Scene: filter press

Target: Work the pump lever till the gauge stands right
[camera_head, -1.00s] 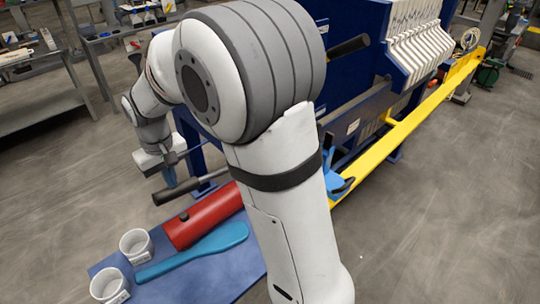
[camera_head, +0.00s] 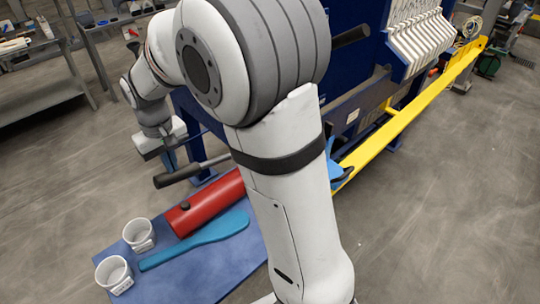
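The pump lever (camera_head: 190,174) is a bar with a thick dark grip at its left end, reaching out from the blue filter press beside the red cylinder (camera_head: 207,203). My gripper (camera_head: 170,163) points down at the far side of the lever, just above or behind its grip. Whether it touches the lever I cannot tell. Its fingers are small and partly merged with the dark parts behind, so their opening is unclear. No gauge face shows in this view; my arm hides part of the press.
The press has white plates (camera_head: 420,42) and a yellow rail (camera_head: 420,108). A grey bench (camera_head: 42,96) stands at the far left. Open floor lies right.

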